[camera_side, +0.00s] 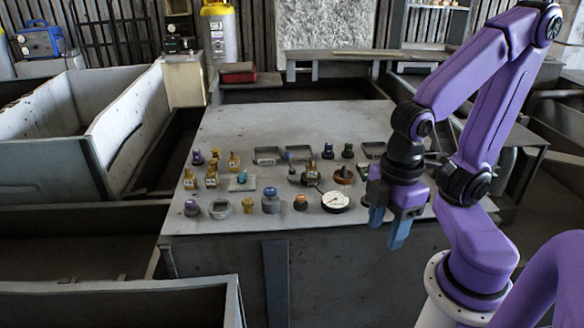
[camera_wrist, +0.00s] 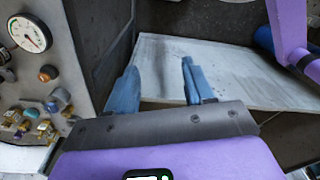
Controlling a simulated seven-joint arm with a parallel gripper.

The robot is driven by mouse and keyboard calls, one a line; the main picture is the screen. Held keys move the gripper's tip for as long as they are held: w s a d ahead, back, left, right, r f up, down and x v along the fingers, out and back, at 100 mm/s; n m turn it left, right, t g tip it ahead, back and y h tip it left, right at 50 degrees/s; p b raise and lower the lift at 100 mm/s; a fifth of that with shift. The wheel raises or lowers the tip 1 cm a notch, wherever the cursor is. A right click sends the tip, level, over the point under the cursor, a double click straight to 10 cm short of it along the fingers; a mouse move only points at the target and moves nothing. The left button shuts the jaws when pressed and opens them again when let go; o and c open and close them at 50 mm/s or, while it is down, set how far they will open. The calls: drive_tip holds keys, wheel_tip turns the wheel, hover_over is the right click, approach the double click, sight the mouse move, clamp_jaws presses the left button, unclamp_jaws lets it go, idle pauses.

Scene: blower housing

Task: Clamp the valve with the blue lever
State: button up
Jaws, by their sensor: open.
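Several small fittings stand in rows on the grey bench top. A grey part with a rounded blue top (camera_side: 270,200) stands in the front row; it also shows at the left of the wrist view (camera_wrist: 59,97). A small part with a bluish bit (camera_side: 290,157) lies by the trays farther back. I cannot tell which part is the valve with the blue lever. My gripper (camera_side: 388,226) is open and empty, pointing down at the bench's front right, clear of the fittings. In the wrist view its blue fingers (camera_wrist: 158,80) are apart with nothing between them.
A white dial gauge (camera_side: 335,201) and an orange-topped knob (camera_side: 300,203) stand in the front row. Brass fittings (camera_side: 211,179) cluster at the left. Shallow trays (camera_side: 267,155) lie farther back. The bench's far end is clear. Large metal bins (camera_side: 125,110) stand at the left.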

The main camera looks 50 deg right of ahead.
drive_tip(key=w+a+r+m, duration=0.1)
drive_tip(key=w+r+m, duration=0.15)
drive_tip(key=w, duration=0.25)
drive_tip(key=w+a+r+m, duration=0.1)
drive_tip(key=w+a+m, duration=0.15)
drive_tip(key=w, duration=0.35)
wheel_tip(320, 180, up, 4)
drive_tip(key=m+t+y, duration=0.1)
drive_tip(key=m, duration=1.3)
hover_over(292, 168)
drive_tip(key=w+d, duration=0.3)
drive_tip(key=d, duration=0.4)
drive_tip(key=a+f, duration=0.1)
drive_tip(key=f, duration=0.4)
drive_tip(key=w+a+f, duration=0.1)
drive_tip(key=f, duration=0.5)
drive_tip(key=a+f, duration=0.1)
drive_tip(key=f, duration=0.5)
drive_tip(key=shift+w, duration=0.25)
clamp_jaws()
